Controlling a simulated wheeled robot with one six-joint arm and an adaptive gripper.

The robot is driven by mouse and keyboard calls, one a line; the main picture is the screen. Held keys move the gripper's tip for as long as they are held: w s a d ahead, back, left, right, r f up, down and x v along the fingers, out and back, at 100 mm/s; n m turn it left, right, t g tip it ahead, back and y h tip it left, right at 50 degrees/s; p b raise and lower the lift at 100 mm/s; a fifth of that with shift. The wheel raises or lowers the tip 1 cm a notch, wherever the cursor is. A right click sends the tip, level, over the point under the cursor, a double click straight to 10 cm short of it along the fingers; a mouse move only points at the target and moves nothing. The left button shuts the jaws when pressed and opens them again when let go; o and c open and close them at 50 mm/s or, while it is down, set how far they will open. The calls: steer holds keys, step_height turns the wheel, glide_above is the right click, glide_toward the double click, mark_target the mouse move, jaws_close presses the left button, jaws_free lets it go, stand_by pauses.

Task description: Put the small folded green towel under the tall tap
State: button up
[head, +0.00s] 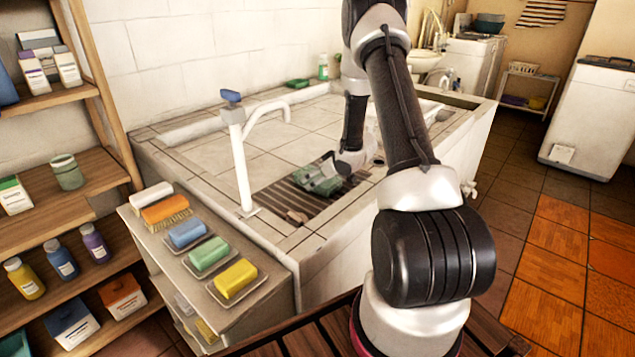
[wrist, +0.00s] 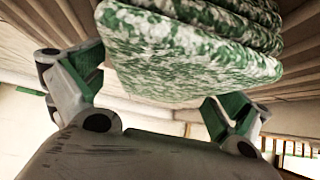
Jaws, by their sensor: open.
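The folded green towel (head: 318,184), mottled green and white, is on or just above the dark slatted rack in the basin top, to the right of the tall tap (head: 240,160). This tap is white with a blue handle, and its spout curves to the right. My gripper (head: 337,171) is at the towel's right side, partly hiding it. In the wrist view the towel (wrist: 190,50) fills the upper middle as stacked folds. The open fingers of my gripper (wrist: 155,100) show at its left and right. Contact between fingers and towel is unclear.
The slatted rack (head: 275,198) has a small brown item (head: 296,216) at its near edge. A small green item (head: 298,83) lies at the basin's back. Blue, green and yellow soaps (head: 208,254) and brushes stand on a side shelf. The tiled basin top (head: 205,155) is mostly clear.

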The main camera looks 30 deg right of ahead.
steer(key=c, duration=1.4)
steer(key=shift+o, duration=0.2)
steer(key=shift+w+r, duration=0.1)
steer(key=shift+r, duration=0.15)
steer(key=r, duration=0.6)
steer(key=a+r, duration=0.1)
steer(key=r, duration=0.2)
steer(key=s+a+r, duration=0.3)
steer(key=s+a, duration=0.1)
steer(key=a, duration=0.6)
steer(key=shift+s+a+f, duration=0.1)
steer(key=shift+a+f, duration=0.1)
steer(key=shift+f, duration=1.45)
steer(key=shift+s+a+f, duration=0.1)
steer(key=shift+a+f, duration=0.1)
steer(key=shift+f, duration=1.5)
steer(key=shift+s+a+f, duration=0.1)
steer(key=shift+a+f, duration=0.1)
steer(key=shift+f, duration=1.45)
